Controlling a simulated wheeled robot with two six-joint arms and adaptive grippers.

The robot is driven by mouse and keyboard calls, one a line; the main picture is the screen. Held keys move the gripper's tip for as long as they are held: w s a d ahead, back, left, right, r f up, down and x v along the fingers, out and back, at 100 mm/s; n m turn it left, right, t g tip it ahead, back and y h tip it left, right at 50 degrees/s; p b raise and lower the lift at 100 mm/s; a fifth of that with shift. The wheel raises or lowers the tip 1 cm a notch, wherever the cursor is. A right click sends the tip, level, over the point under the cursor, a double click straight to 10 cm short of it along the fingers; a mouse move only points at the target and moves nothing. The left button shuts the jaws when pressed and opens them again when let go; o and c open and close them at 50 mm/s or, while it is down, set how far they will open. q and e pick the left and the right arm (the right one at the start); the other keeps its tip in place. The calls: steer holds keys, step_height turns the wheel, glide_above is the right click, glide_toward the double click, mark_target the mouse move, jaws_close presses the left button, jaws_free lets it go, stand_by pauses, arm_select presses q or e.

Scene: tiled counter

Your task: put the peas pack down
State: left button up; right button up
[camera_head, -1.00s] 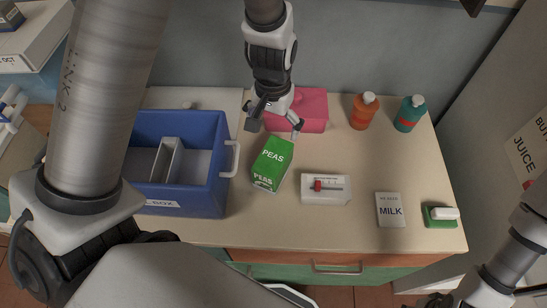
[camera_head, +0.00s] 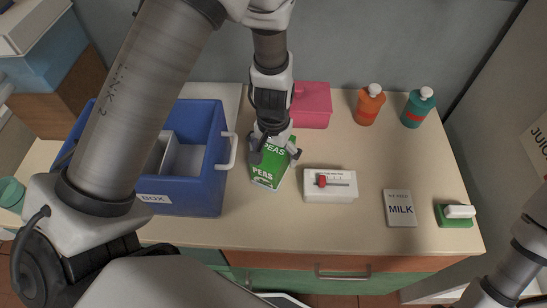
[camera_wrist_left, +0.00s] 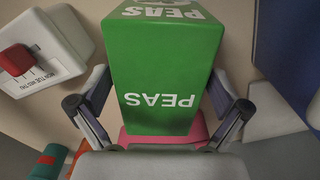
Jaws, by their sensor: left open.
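The green peas pack (camera_head: 266,174) rests on the counter (camera_head: 270,225), between the blue box and a white slider device. My left gripper (camera_head: 275,155) is over the pack from above, its fingers open on either side of it. In the left wrist view the pack (camera_wrist_left: 165,75) fills the space between the spread fingers (camera_wrist_left: 160,110), with a visible gap on the left side. The gripper covers part of the pack's upper end in the head view. Only part of my right arm shows at the lower right; its gripper is outside the frame.
The blue box (camera_head: 205,190) with inner compartments stands left of the pack. The white slider device (camera_head: 330,195) is close on the right. A pink box (camera_head: 312,105) is behind.

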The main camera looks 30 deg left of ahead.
arm_select(q)
steer(key=shift+f, duration=0.75)
steer(key=shift+r, duration=0.1)
steer(key=c, duration=1.8)
